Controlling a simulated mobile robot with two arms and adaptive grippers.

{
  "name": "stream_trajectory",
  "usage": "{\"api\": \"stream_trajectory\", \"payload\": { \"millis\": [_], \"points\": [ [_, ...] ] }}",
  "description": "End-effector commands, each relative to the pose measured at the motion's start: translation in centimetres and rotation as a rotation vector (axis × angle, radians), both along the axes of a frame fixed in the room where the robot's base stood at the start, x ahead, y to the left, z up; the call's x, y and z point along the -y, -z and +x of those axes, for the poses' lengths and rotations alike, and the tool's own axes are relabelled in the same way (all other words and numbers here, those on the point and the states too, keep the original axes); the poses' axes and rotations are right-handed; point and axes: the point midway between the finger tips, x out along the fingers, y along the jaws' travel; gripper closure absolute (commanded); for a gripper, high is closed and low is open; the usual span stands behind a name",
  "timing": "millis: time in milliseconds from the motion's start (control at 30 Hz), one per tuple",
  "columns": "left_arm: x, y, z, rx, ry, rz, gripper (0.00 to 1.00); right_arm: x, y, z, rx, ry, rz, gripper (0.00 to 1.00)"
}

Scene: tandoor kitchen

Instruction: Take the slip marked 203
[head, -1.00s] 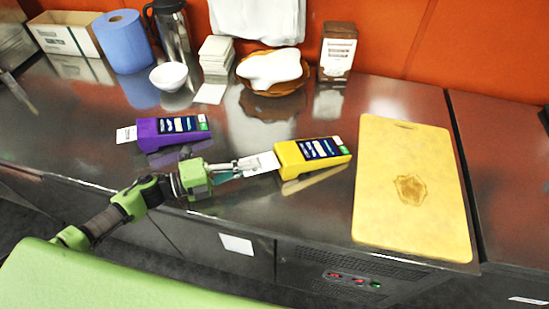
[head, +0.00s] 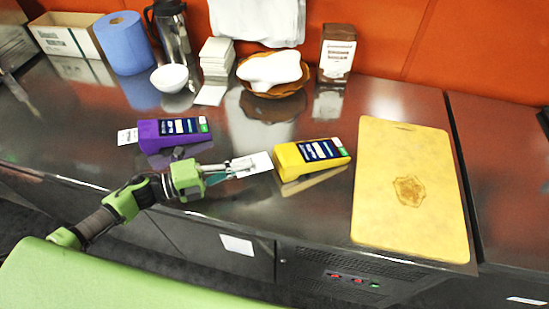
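A yellow card terminal (head: 309,154) lies on the steel counter with a white slip (head: 259,163) at its left end. My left gripper (head: 244,166) reaches in from the left, and its fingers appear shut on this slip. A purple card terminal (head: 172,134) lies further left and back, with another white slip (head: 127,136) sticking out of its left end. The print on both slips is too small to read, so I cannot tell which is marked 203. My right gripper is not in view.
A yellow cutting board (head: 400,150) lies to the right. At the back stand a blue paper roll (head: 125,43), a steel jug (head: 172,32), a white bowl (head: 169,77), a napkin stack (head: 216,58), a basket (head: 272,90) and a brown packet (head: 337,52). The steel counter (head: 235,125) between the terminals is clear.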

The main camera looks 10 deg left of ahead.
Motion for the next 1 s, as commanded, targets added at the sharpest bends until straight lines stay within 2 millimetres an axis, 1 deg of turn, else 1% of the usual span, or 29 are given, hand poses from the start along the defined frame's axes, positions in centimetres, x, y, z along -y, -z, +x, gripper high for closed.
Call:
{"api": "stream_trajectory", "payload": {
  "millis": [33, 500, 1000],
  "points": [
    [-0.2, -0.8, -0.1, 0.000, 0.000, 0.001, 1.00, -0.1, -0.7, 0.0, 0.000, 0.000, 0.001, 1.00],
    [-1.2, -4.1, -0.8, 0.000, 0.000, 0.000, 1.00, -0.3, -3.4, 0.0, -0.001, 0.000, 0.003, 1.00],
    [-1.3, -4.0, -0.8, 0.000, 0.000, 0.000, 1.00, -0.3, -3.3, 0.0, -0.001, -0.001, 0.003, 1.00]
  ]
}}
